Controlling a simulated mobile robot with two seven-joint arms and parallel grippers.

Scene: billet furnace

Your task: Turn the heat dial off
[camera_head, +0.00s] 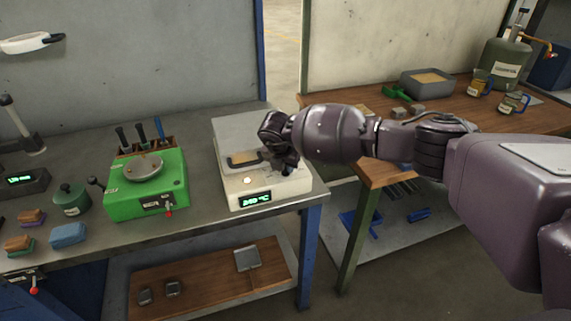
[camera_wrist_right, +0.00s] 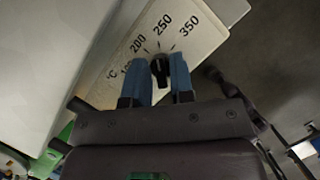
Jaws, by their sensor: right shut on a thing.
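The white billet furnace (camera_head: 231,185) stands on the metal bench, with a lit green display (camera_head: 250,199) on its front that seems to read 340 °C. The heat dial (camera_wrist_right: 160,70) is a black knob on the furnace's pale panel (camera_wrist_right: 200,22), printed with °C, 200, 250 and 350. My right gripper (camera_wrist_right: 166,76) has its blue fingers on either side of the knob, shut on it. In the head view my right gripper (camera_head: 287,163) is over the furnace's right side and hides the dial. My left gripper is not in view.
A green machine (camera_head: 147,205) with a round plate stands left of the furnace. Blue (camera_head: 68,235) and other small blocks lie at the left. A wooden table (camera_head: 385,170) with a grey tray and jars is behind my right arm.

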